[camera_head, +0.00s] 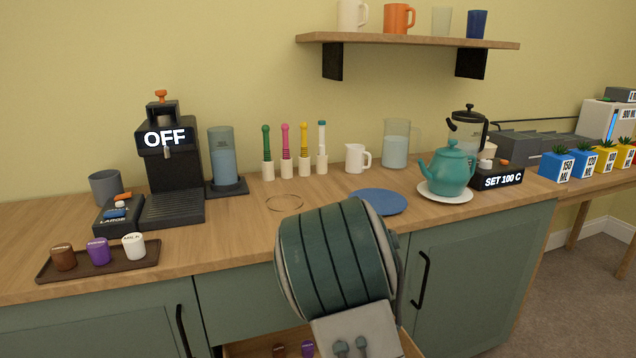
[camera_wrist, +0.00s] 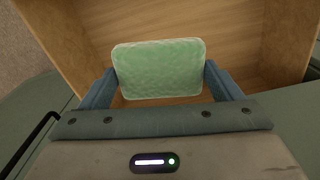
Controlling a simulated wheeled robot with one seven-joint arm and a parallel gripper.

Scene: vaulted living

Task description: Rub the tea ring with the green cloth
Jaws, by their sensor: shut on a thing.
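The tea ring (camera_head: 284,209) is a thin brown circle on the wooden counter, left of the blue disc. In the wrist view my gripper (camera_wrist: 159,78) is shut on the green cloth (camera_wrist: 158,68), a pale green rounded pad held between its two blue fingers. Behind the cloth is the wooden inside of an open drawer (camera_wrist: 235,30). In the head view my arm hides the gripper and the cloth, and they are below the counter's front edge, away from the ring.
The open drawer (camera_head: 262,350) holds brown and purple capsules. On the counter (camera_head: 235,235), a blue disc (camera_head: 379,201) lies right of the ring, a teal teapot (camera_head: 447,170) farther right, and several colored-handled tools behind it. A capsule tray (camera_head: 110,265) and coffee machine (camera_head: 170,160) stand left.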

